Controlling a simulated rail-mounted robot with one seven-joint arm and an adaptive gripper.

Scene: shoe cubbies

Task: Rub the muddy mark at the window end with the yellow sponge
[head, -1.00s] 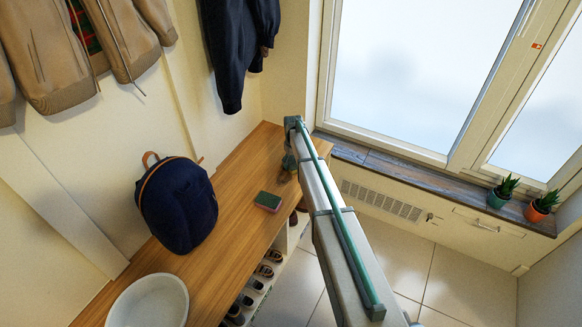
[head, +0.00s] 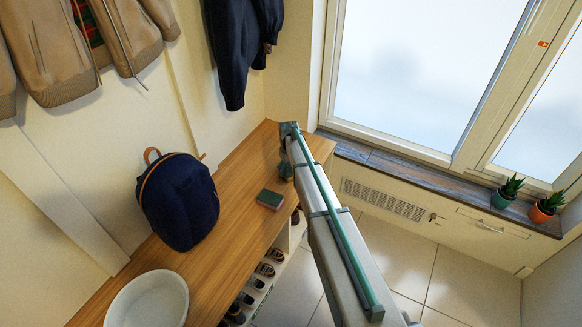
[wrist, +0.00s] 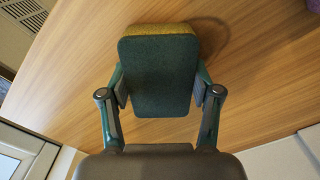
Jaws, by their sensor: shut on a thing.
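My gripper (wrist: 159,90) is shut on the yellow sponge (wrist: 160,30), one finger on each side. The sponge's dark green scouring face (wrist: 158,78) is towards the wrist camera, and its yellow layer shows along the far edge, on the side of the wooden bench (wrist: 258,80). A shadow lies close beside it; I cannot tell whether it touches the wood. In the head view my arm reaches over the window end of the bench (head: 235,185), hiding the sponge and most of the gripper. I see no muddy mark in either view.
A second sponge, green-topped with a reddish side (head: 270,199), lies on the bench near my arm. A navy backpack (head: 178,202) and a white basin (head: 148,300) stand farther along. Jackets (head: 232,50) hang above. Potted plants (head: 507,193) stand on the window sill.

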